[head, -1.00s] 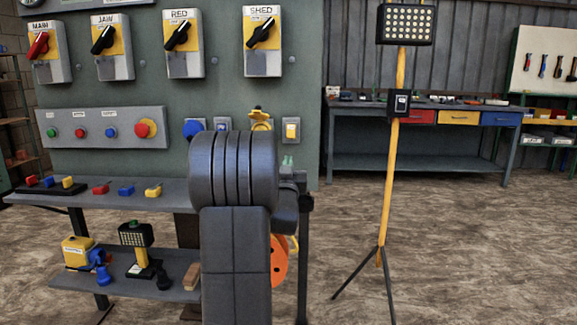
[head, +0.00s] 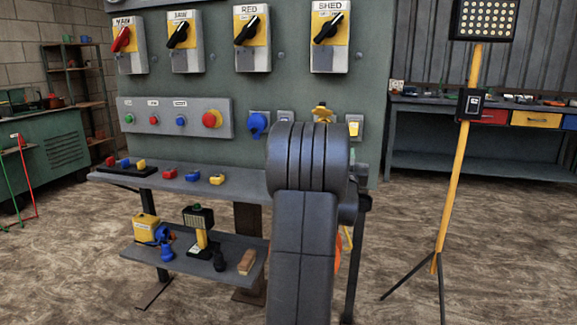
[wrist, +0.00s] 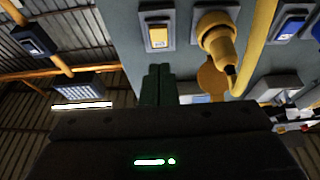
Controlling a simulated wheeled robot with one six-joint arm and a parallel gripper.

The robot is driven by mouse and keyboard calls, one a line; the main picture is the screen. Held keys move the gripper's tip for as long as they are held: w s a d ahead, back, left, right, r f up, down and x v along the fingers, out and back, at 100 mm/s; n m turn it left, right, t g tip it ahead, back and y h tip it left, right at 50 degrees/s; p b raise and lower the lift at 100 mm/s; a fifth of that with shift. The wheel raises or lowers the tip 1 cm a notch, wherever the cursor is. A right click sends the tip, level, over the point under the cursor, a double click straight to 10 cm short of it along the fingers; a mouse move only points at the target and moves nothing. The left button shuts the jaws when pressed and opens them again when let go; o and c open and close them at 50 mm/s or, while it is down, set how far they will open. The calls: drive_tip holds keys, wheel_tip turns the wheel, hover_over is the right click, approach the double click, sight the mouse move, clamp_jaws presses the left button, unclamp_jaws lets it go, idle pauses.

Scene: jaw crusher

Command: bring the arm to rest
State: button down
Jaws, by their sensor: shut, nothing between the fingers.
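My arm (head: 306,190) stands in front of the grey-green switch panel in the head view, its dark links upright. It hides part of the panel and the right end of the shelves. My gripper (wrist: 158,85) shows in the wrist view as two dark green fingers side by side, shut and empty. It points toward the panel, below a yellow-lit switch (wrist: 158,36) and left of a yellow plug (wrist: 217,38) with a yellow cable. I cannot tell whether the fingertips are clear of the panel. In the head view the gripper is hidden behind my arm.
The panel carries several rotary switches, one labelled RED (head: 252,38), and a button box (head: 175,118). Shelves (head: 240,185) below hold small coloured parts. A yellow lamp stand (head: 455,180) is on the right, a workbench (head: 470,165) behind it. Floor between is open.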

drive_tip(key=w+d+r+p, duration=0.1)
drive_tip(key=w+r+p, duration=0.2)
drive_tip(key=w+p, duration=0.1)
drive_tip(key=shift+w+d+r+p, duration=0.2)
drive_tip(key=shift+w+r+p, duration=0.15)
drive_tip(key=shift+p, duration=0.3)
